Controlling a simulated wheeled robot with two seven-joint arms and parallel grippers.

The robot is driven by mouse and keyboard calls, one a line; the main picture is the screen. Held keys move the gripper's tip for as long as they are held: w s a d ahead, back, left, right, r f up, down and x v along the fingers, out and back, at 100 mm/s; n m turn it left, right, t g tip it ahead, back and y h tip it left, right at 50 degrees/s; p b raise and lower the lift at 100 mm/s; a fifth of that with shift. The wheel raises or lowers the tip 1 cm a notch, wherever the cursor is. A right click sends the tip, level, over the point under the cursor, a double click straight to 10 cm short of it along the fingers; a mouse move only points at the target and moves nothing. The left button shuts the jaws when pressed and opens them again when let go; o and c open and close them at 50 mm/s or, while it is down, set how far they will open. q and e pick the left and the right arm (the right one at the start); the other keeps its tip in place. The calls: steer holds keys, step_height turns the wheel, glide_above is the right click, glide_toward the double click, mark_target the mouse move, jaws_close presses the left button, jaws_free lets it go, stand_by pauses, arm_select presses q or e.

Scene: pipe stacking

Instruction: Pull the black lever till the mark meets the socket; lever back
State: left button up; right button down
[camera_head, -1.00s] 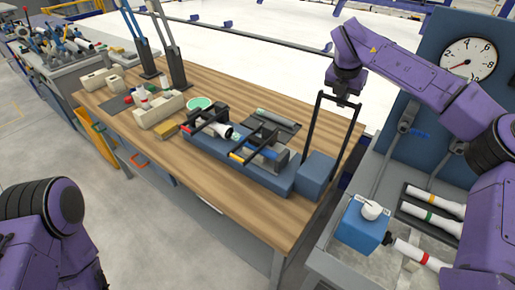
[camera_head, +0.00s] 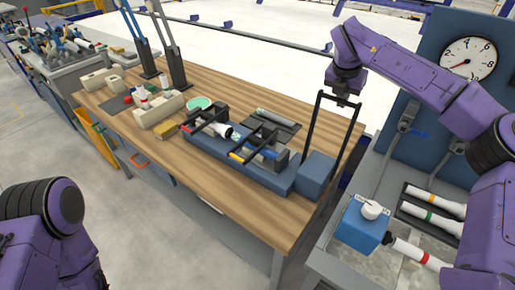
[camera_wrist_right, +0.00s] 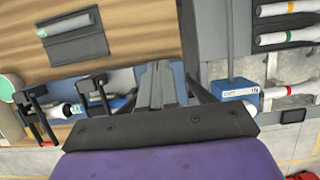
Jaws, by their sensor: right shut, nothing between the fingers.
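The black lever (camera_head: 312,125) is a tall U-shaped frame rising at the right end of the blue bench machine (camera_head: 266,178). My right gripper (camera_head: 343,100) is shut at the lever's top crossbar, with nothing seen between its fingers. In the right wrist view its dark palm hides much of the lever. A white pipe (camera_head: 221,130) lies in the machine's left part, under a black clamp handle. Red and yellow bands (camera_head: 238,156) show near the middle. I cannot tell which band or part is the mark or the socket. My left gripper is out of view.
A blue box with a white knob (camera_head: 371,210) stands at right, near racked white pipes (camera_head: 433,198) and a gauge (camera_head: 468,59). The wooden table front (camera_head: 225,195) is clear.

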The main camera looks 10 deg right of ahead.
steer(key=s+a, duration=0.1)
steer(key=s+a+b, duration=0.1)
steer(key=a, duration=0.1)
steer(key=s+a+b, duration=0.1)
steer(key=shift+s+a+r, duration=0.15)
steer(key=shift+s+r, duration=0.15)
stand_by(0.4)
steer(key=shift+b, duration=0.3)
steer(key=s+a+b, duration=0.2)
steer(key=s+a, duration=0.1)
steer(key=shift+a+f, duration=0.15)
steer(key=shift+a, duration=0.05)
